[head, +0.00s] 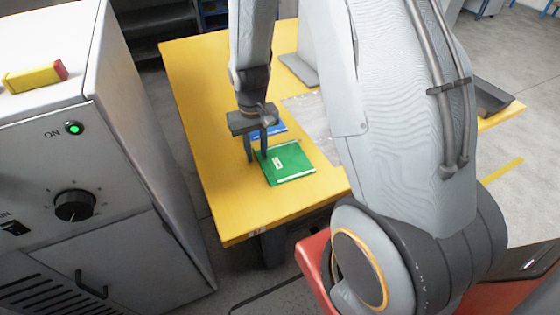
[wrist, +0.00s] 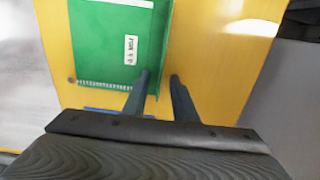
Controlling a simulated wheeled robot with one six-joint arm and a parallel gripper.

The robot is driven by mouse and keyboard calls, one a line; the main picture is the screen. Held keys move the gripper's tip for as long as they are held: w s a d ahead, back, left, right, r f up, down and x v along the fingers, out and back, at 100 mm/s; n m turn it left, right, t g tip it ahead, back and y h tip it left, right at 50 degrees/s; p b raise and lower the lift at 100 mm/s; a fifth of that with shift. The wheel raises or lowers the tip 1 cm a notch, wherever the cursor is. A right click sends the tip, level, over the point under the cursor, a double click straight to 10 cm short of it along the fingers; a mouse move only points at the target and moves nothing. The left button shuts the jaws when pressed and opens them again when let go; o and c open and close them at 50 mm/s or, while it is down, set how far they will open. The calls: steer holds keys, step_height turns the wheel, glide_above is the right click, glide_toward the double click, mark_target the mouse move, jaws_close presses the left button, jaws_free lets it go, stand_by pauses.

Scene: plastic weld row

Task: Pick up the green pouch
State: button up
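The green pouch (head: 288,166) lies flat on the yellow table, with a small white label and a pale strip along one edge. In the wrist view the pouch (wrist: 110,45) fills the upper left. My gripper (head: 257,158) points down at the pouch's left edge in the head view. I cannot tell how far the tips are above the tabletop.
A blue item (head: 275,129) lies just behind the pouch, partly hidden by my gripper. A clear sheet (head: 308,112) and a grey object (head: 300,69) lie farther back on the yellow table (head: 205,100). A grey machine cabinet (head: 120,150) stands left. Bare table surrounds the pouch's left and front.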

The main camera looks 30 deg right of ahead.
jaws_close()
stand_by(0.3)
step_height(320, 180, up, 10)
steer(key=p, duration=0.4)
steer(key=shift+w, duration=0.15)
